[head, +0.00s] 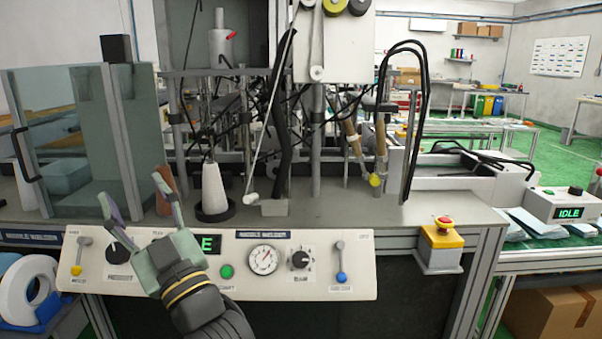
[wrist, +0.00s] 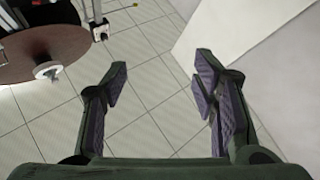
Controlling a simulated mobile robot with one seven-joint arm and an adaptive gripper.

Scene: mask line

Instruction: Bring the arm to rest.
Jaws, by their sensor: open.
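My gripper (head: 136,200) is open and raised in front of the machine at the left of the head view, with its two fingers pointing up. It hides part of the control panel (head: 210,283) behind it. In the wrist view my gripper (wrist: 160,80) has its fingers wide apart, with nothing between them. Pale floor tiles (wrist: 150,115) show beyond the fingers.
The machine bench (head: 340,211) carries a white cone (head: 213,190) and a glass guard (head: 120,130). A yellow box with a red button (head: 442,236) stands at its right. The wrist view shows a brown disc (wrist: 40,55) and white panel (wrist: 235,40).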

